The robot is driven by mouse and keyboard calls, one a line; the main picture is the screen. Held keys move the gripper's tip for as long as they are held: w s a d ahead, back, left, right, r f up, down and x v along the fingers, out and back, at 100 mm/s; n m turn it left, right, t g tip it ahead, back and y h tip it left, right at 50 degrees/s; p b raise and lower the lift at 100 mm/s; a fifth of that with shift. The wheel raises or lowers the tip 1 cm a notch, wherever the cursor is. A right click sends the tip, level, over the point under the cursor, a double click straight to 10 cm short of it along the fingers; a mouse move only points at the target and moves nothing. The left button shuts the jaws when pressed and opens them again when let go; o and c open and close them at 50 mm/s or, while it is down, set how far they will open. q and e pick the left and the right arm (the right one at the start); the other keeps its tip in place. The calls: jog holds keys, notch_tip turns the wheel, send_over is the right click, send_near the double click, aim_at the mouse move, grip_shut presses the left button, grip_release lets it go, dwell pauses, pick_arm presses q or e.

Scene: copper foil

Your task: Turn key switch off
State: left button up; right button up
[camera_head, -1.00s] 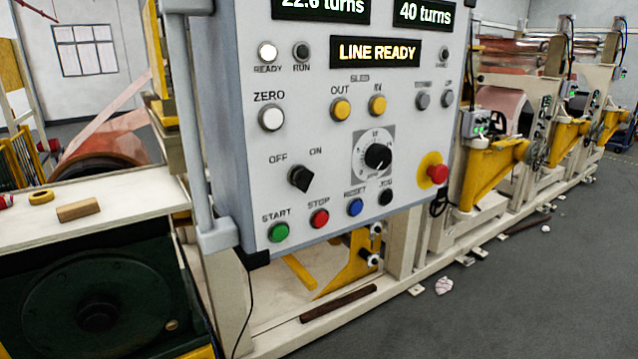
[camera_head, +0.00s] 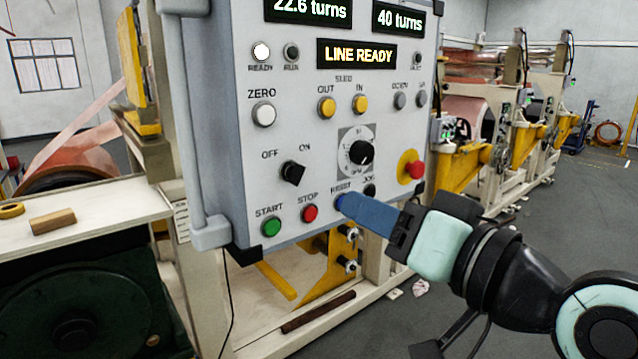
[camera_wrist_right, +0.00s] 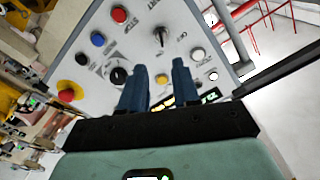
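The black key switch (camera_head: 292,173) sits on the grey control panel (camera_head: 225,115), under the labels OFF and ON. Which label it points at is hard to tell. It also shows in the right wrist view (camera_wrist_right: 160,36), beyond the fingertips. My right gripper (camera_head: 345,203) reaches in from the right, its blue fingers over the RESET area, to the right of and below the switch, apart from it. In the right wrist view the two fingers (camera_wrist_right: 160,75) stand apart with nothing between them. My left gripper is not in view.
Near the switch are the green START button (camera_head: 270,226), the red STOP button (camera_head: 310,213), a black dial (camera_head: 361,152) and a red emergency button (camera_head: 415,169). A vertical bar (camera_head: 185,130) runs along the panel's left edge. A wooden block (camera_head: 53,221) lies on the left bench.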

aim_at(301, 176)
jog(key=p+x, duration=0.1)
jog(key=x, duration=0.3)
jog(key=p+x, duration=0.2)
jog(key=x, duration=0.2)
jog(key=p+x, duration=0.1)
jog(key=x, duration=0.3)
jog(key=shift+r+p, duration=0.3)
jog(key=shift+w+a+f, duration=0.1)
jog(key=shift+w+a, duration=0.25)
jog(key=shift+w, duration=0.2)
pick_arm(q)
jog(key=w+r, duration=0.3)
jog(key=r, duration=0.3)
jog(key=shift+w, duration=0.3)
pick_arm(e)
jog(key=shift+s, duration=0.1)
grip_shut()
